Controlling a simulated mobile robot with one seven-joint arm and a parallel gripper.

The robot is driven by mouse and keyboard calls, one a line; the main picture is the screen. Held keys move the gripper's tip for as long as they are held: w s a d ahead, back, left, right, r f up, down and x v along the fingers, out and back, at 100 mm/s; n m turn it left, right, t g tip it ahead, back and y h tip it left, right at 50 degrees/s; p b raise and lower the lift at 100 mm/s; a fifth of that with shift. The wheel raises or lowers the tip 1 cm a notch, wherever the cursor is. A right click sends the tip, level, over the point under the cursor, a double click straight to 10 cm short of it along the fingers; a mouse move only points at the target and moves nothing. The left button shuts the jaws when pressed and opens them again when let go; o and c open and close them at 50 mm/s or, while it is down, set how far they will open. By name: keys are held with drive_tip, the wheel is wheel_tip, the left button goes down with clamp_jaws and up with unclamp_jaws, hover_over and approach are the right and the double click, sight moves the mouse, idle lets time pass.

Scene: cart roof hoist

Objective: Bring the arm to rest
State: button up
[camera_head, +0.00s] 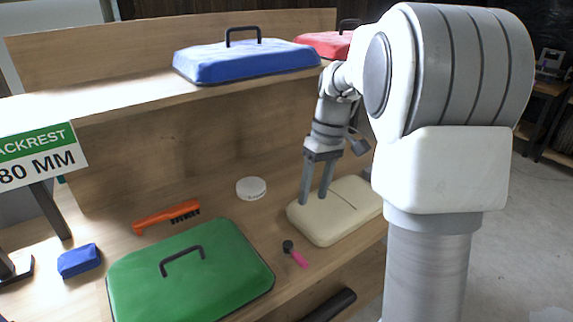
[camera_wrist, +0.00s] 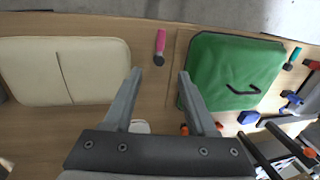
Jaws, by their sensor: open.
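My gripper (camera_head: 313,198) hangs from my arm with its fingers pointing down, in front of the cream pad in the head view. In the wrist view my gripper (camera_wrist: 160,75) has its two fingers apart, with nothing between them. Below it is bare wood between the cream pad (camera_wrist: 95,70) and the green lid (camera_wrist: 215,65). The cream pad (camera_head: 335,212) lies flat on the lower shelf, partly hidden by my arm. The height of the fingertips above the shelf is hard to tell.
The green lid (camera_head: 215,275) with a black handle lies at the front. A pink-handled tool (camera_head: 297,258), white round tin (camera_head: 251,188), orange brush (camera_head: 160,219) and blue block (camera_head: 79,261) lie around it. Blue (camera_head: 240,62) and red (camera_head: 325,43) lids sit on the upper shelf.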

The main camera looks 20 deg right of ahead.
drive_tip(key=shift+r, duration=0.1)
drive_tip(key=s+a+r+m+t+h+p, duration=0.1)
drive_tip(key=s+a+r+m+t+p, duration=0.1)
drive_tip(key=s+r, duration=0.5)
drive_tip(key=s+a+r+m+t+h+p, duration=0.1)
drive_tip(key=s+a+r+t+p, duration=0.3)
drive_tip(key=s, duration=0.9)
wheel_tip(320, 180, up, 3)
drive_tip(key=a+p, duration=0.2)
drive_tip(key=p, duration=0.1)
drive_tip(key=shift+a+m, duration=0.3)
drive_tip(key=shift+m, duration=0.1)
drive_tip(key=shift+s+d, duration=0.1)
drive_tip(key=shift+d, duration=0.05)
